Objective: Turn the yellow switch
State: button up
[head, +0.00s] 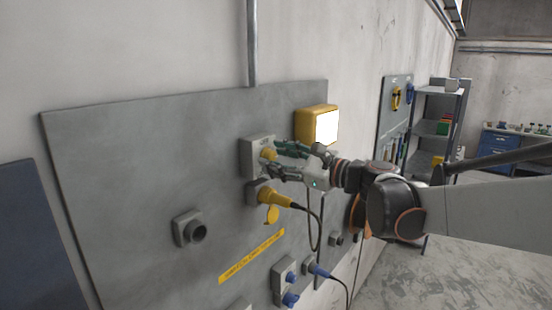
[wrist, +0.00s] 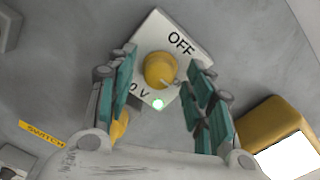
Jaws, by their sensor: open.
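The yellow switch (wrist: 160,70) is a round knob on a light grey box marked "OFF" (wrist: 185,35), with a small lit green lamp below it in the wrist view. In the head view the yellow switch (head: 269,155) shows on its box on the wall panel, partly hidden by my fingers. My gripper (head: 272,158) points at the box from the right. In the wrist view my gripper (wrist: 162,85) is open, its teal-padded fingers on either side of the knob. I see gaps between the fingers and the knob there; the depth is hard to tell.
A yellow plug (head: 272,196) with a black cable sits just below the switch box. A yellow lamp box (head: 317,125) with a bright white face is close above right. A grey socket (head: 188,229) and blue plugs (head: 290,298) are lower on the grey panel (head: 130,180).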

jog(key=shift+w+a, duration=0.2)
jog(key=shift+a, duration=0.05)
jog(key=shift+c, duration=0.6)
jog(key=c, duration=0.9)
jog(key=shift+n, duration=0.3)
jog(key=shift+c, duration=0.2)
jog(key=n+b, duration=0.2)
jog(key=n, duration=0.1)
jog(key=shift+f, duration=0.1)
jog(key=n+b, duration=0.1)
jog(key=n, duration=0.4)
jog(key=shift+s+n+b, duration=0.1)
jog(key=shift+n+b, duration=0.3)
jog(key=n+b, duration=0.1)
jog(key=n, duration=0.3)
jog(key=shift+h, duration=0.3)
jog(key=shift+f+n+b, duration=0.1)
jog(key=shift+n+b, duration=0.45)
jog(key=shift+n, duration=1.45)
